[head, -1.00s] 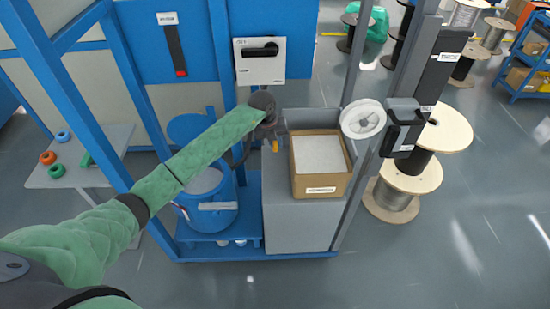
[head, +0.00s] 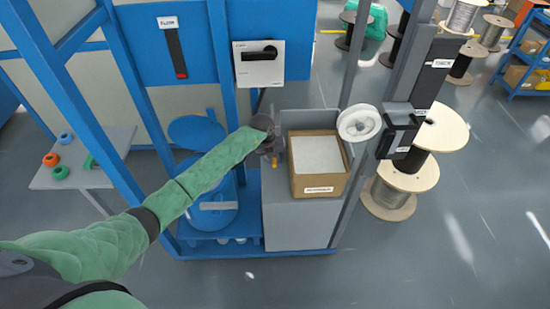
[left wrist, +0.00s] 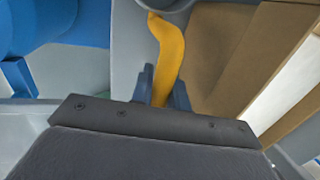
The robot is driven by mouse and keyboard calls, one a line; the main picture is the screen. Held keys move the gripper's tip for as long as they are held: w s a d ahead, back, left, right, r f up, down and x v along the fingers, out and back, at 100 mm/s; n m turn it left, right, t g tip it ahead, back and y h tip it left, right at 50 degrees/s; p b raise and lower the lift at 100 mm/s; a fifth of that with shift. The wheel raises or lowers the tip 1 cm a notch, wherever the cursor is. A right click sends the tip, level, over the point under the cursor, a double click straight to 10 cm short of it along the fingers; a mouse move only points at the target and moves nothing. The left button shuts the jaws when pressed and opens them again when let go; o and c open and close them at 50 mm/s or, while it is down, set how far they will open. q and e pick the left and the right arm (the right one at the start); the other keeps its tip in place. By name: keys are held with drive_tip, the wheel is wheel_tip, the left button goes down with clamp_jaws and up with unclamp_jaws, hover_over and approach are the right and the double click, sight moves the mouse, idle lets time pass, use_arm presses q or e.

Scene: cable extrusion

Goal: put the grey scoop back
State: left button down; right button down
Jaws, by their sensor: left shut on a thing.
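In the left wrist view, a curved yellow-orange handle (left wrist: 168,55) runs up from between my dark fingers to a grey rounded part at the top edge, which looks like the scoop (left wrist: 165,4). My left gripper (left wrist: 163,92) is shut on this handle. In the head view, my left gripper (head: 272,152) is just left of an open cardboard box (head: 320,191) filled with white material. A small orange bit of the handle (head: 275,164) shows below the gripper there; most of the scoop is hidden. My right gripper is not in view.
The box stands on a grey cabinet (head: 300,225). A blue drum (head: 212,218) stands left of it, partly behind my arm. A switch panel (head: 258,64), blue frame posts and a white spool (head: 358,122) surround the space. Large cable reels stand right.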

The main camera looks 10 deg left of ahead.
use_arm(q)
drive_tip(key=shift+f, duration=0.1)
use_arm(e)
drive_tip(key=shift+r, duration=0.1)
use_arm(q)
drive_tip(key=c, duration=1.4)
unclamp_jaws()
drive_tip(key=shift+o, duration=0.2)
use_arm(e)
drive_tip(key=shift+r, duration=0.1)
